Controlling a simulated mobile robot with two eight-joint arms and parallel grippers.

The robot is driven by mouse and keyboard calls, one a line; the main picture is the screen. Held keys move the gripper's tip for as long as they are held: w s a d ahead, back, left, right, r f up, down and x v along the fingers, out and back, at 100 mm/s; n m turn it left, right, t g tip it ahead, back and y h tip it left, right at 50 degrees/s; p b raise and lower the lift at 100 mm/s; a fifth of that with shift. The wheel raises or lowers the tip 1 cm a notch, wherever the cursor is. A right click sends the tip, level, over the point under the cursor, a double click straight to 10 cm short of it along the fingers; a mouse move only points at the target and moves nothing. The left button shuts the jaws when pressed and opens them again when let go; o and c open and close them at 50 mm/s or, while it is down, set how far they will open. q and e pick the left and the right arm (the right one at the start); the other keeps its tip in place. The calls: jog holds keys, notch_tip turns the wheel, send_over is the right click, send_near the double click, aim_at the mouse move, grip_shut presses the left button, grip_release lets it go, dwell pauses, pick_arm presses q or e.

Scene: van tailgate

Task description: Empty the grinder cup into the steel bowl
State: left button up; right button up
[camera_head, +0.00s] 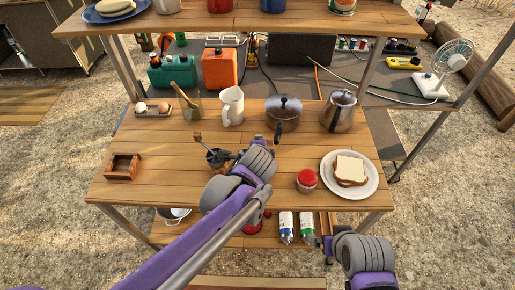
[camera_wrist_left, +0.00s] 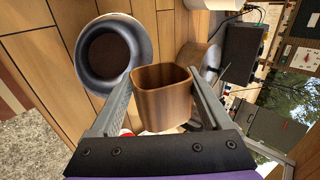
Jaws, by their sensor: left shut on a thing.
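My left gripper (camera_head: 226,158) reaches over the middle of the wooden table. In the left wrist view its fingers (camera_wrist_left: 158,105) are shut on a square wooden cup (camera_wrist_left: 161,98), which I take as the grinder cup.
A wooden box (camera_head: 123,167) stands at the left. A white mug (camera_head: 232,107), lidded pot (camera_head: 284,115) and metal jug (camera_head: 340,112) line the back. A red-lidded jar (camera_head: 307,180) and a plate (camera_head: 333,190) with bread (camera_head: 350,170) are at the right. Front left is clear.

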aim_at(268, 147)
pick_arm(q)
jog(key=shift+d+r+m+y, duration=0.1)
jog(key=shift+d+m+y, duration=0.25)
jog(key=shift+y, duration=0.15)
jog(key=shift+d+m+y+b, duration=0.2)
jog(key=shift+m+y, duration=0.1)
jog(key=shift+y, duration=0.3)
jog(key=shift+d+m+y+b, duration=0.15)
jog(key=shift+m+y, duration=0.1)
jog(key=shift+y, duration=0.35)
jog(key=shift+r+m+y+b, duration=0.1)
jog(key=shift+m+y+b, duration=0.25)
jog(key=shift+y, duration=0.35)
jog(key=m+y+b, duration=0.1)
jog(key=y, duration=0.1)
jog(key=r+m+t+y+b, duration=0.1)
jog(key=shift+d+y, duration=0.2)
jog(key=shift+y, duration=0.2)
jog(key=m+y+b, duration=0.1)
jog(key=r+m+t+y+b, duration=0.1)
jog(key=shift+a+r+m+y+b, duration=0.1)
jog(key=shift+a+m+y+b, duration=0.05)
jog(key=shift+m+y+b, duration=0.25)
jog(key=shift+a+r+m+t+y+b, duration=0.1)
jog(key=shift+r+m+t+y+b, duration=0.5)
jog(key=shift+r+m+t+y, duration=0.3)
jog(key=shift+a+f, duration=0.15)
